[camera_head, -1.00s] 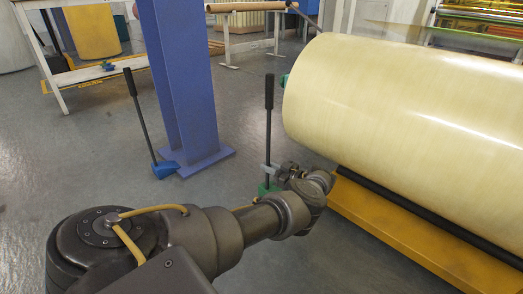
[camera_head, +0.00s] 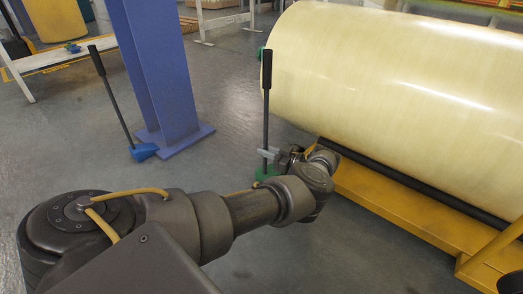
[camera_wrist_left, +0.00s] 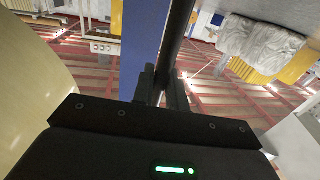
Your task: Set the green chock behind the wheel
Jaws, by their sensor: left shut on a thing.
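The green chock (camera_head: 266,172) is at the foot of an upright black handle (camera_head: 266,100), left of the yellow cart. My left gripper (camera_head: 268,154) is shut on the handle just above the chock. In the left wrist view the handle (camera_wrist_left: 176,40) runs up between the fingers (camera_wrist_left: 162,88). The chock itself is partly hidden behind my arm, and I cannot tell if it touches the floor. My right gripper is not in view.
A large cream roll (camera_head: 390,85) rests over the yellow cart (camera_head: 400,205) on the right. A blue column (camera_head: 150,65) stands at left, with a blue chock (camera_head: 143,152) and its leaning handle beside it. Grey floor is clear between column and cart.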

